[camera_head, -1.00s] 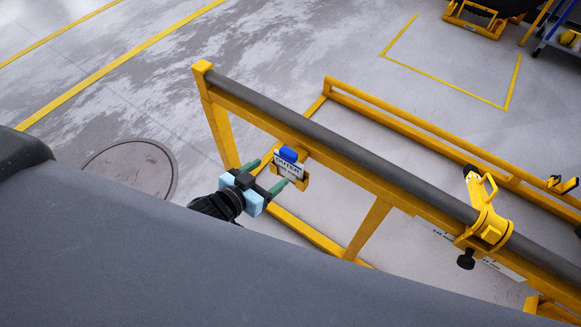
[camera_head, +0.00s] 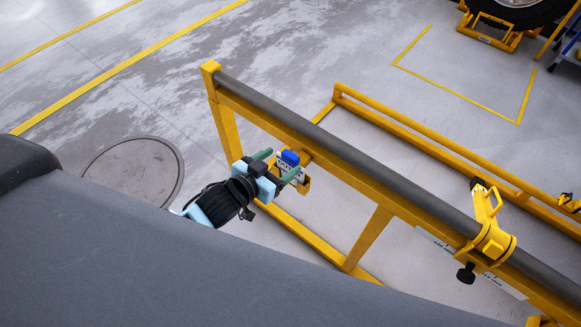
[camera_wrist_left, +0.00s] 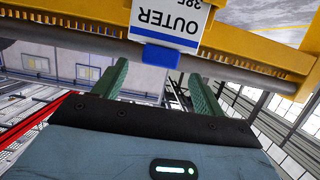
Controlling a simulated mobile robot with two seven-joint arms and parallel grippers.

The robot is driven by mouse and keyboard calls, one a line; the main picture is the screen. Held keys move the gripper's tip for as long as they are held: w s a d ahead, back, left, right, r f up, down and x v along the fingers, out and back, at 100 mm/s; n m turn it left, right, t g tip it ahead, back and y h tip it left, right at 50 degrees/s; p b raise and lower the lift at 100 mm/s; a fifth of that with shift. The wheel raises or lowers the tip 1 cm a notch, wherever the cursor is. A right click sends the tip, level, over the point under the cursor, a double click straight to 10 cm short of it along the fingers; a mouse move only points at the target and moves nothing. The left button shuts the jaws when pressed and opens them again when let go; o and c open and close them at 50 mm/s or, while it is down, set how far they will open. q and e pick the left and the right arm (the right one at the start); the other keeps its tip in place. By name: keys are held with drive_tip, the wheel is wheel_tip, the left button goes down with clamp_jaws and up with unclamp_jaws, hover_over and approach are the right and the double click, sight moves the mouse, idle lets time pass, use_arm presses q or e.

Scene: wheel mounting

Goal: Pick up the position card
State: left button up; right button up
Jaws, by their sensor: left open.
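The position card (camera_head: 288,168) is a white card with a blue tab (camera_head: 289,157) on top, at a yellow holder on the near side of the yellow frame. In the left wrist view the card (camera_wrist_left: 170,18) reads "OUTER" upside down, with the blue tab (camera_wrist_left: 161,57) at its lower edge. My left gripper (camera_head: 276,165) is open, its green fingers on either side of the tab as seen in the head view. In the wrist view the tab lies between and just beyond the fingertips. Contact cannot be told. The gripper partly hides the card in the head view.
The yellow frame (camera_head: 375,235) with a grey rail (camera_head: 345,150) runs from upper left to lower right. A yellow clamp (camera_head: 490,235) with a black knob sits on the rail. A wheel (camera_head: 520,10) stands at the upper right. Floor at the upper left is open.

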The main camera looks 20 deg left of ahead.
sight(288, 158)
use_arm(q)
drive_tip(key=shift+x, duration=2.55)
drive_tip(key=c, duration=1.3)
